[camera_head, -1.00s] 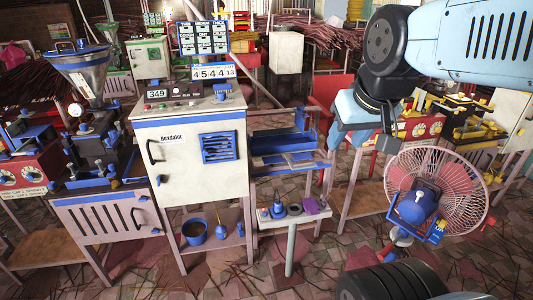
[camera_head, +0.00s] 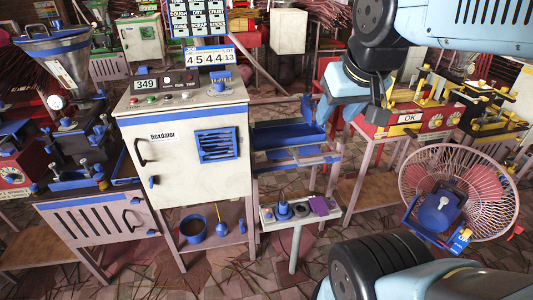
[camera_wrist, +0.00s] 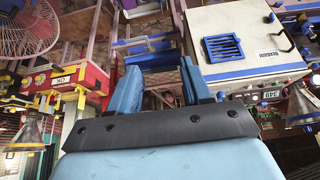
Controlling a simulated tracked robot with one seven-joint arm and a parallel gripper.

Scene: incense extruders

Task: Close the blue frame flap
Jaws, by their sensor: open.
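The blue frame (camera_head: 288,136) is a long blue tray-like part on a stand, right of the white cabinet. A darker blue flap (camera_head: 307,110) stands raised at its right end. My gripper (camera_head: 325,112) is beside the flap, on its right; I cannot tell whether they touch. In the wrist view my gripper (camera_wrist: 158,80) shows two blue fingers spread apart with nothing held between them. The blue frame (camera_wrist: 150,55) lies beyond the fingertips there. The flap is not clearly made out in the wrist view and may be hidden by a finger.
The white cabinet (camera_head: 190,155) with a blue vent stands left of the frame. A red machine (camera_head: 405,120) on a table stands to the right. A pink fan (camera_head: 455,195) is at the right front. A small shelf (camera_head: 300,212) holding tools stands below the frame.

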